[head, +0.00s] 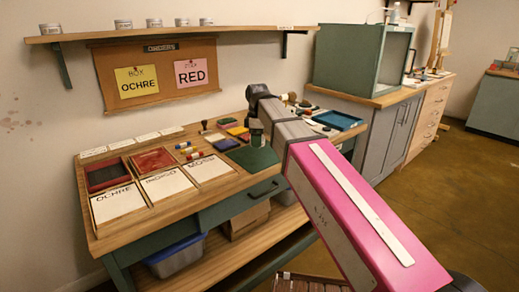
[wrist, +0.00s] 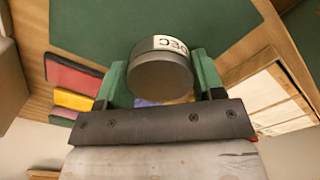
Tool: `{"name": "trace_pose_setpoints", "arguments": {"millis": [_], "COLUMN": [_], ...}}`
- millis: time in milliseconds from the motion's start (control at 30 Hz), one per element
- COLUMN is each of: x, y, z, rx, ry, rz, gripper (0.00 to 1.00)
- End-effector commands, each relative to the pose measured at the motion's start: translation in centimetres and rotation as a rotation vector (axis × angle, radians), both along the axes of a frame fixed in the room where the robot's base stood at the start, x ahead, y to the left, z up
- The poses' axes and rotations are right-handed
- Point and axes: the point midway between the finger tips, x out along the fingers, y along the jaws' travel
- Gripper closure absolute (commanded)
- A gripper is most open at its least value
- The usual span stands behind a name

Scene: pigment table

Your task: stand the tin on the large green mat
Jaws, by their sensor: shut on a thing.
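My gripper (wrist: 160,90) is shut on the tin (wrist: 162,73), with one green finger on each side of it. The tin is short and round, dark grey, with a white label band that reads "DEC" in part. The large green mat (wrist: 100,25) lies beyond the tin in the wrist view. In the head view the mat (head: 252,159) is at the table's right front, and my gripper (head: 256,126) is over its back part. My arm hides some of the mat. I cannot tell whether the tin touches it.
Red and dark trays (head: 107,175) and white labelled cards (head: 118,204) fill the table's left. A blue tray (head: 337,120) stands at the right. Small tins (head: 124,25) line the wall shelf.

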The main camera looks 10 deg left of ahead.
Motion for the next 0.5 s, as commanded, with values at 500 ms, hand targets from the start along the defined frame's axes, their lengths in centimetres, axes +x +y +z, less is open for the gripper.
{"name": "trace_pose_setpoints", "arguments": {"millis": [500], "x": [1.4], "y": [-0.6], "z": [-4.1], "rx": [-0.001], "ry": [0.002], "rz": [0.001], "gripper": [0.67]}}
